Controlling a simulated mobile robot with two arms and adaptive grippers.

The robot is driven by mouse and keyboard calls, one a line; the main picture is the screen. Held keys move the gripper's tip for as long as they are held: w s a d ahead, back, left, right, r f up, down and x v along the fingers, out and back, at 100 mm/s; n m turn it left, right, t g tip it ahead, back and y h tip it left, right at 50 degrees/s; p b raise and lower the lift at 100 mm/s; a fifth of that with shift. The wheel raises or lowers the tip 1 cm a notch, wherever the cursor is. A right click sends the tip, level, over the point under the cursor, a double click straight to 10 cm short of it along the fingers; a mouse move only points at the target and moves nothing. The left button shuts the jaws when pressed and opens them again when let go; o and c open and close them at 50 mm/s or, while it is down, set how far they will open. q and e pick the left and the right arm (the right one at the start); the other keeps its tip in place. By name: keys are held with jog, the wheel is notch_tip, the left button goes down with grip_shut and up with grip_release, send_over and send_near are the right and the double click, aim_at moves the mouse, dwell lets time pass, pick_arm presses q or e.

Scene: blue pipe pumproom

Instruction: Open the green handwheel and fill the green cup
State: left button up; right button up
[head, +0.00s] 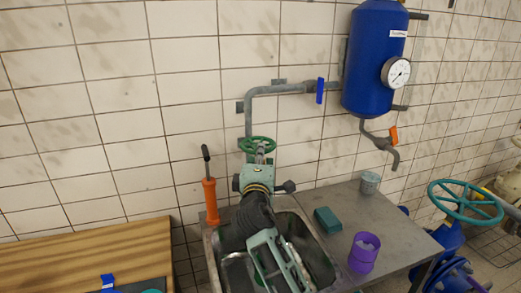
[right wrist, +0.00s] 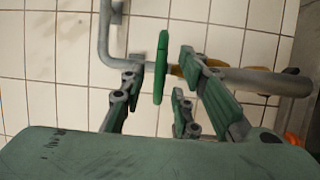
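The green handwheel (head: 257,144) sits on the grey pipe over the sink (head: 318,262). In the right wrist view the handwheel (right wrist: 161,67) shows edge-on between the fingers of my right gripper (right wrist: 165,85). The gripper is open, with visible gaps beside the wheel. In the head view my right gripper (head: 262,162) is at the handwheel, and its arm covers much of the sink and the tap outlet. I cannot identify the green cup for certain; a small green rim (head: 152,291) is cut off at the bottom left. My left gripper is not in view.
A purple cup (head: 363,254), a teal block (head: 328,220) and a grey can (head: 370,182) stand on the metal counter. An orange pump (head: 210,200) stands left of the sink. A wooden table (head: 90,254) is at left. A blue tank (head: 373,60) hangs on the wall.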

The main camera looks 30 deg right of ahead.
jog(key=shift+x, duration=0.8)
jog(key=shift+w+d, duration=0.1)
jog(key=shift+d, duration=0.35)
jog(key=shift+w, duration=0.2)
jog(key=c, duration=0.7)
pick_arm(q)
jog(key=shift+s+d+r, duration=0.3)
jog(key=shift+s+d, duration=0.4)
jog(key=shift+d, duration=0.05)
pick_arm(e)
grip_shut()
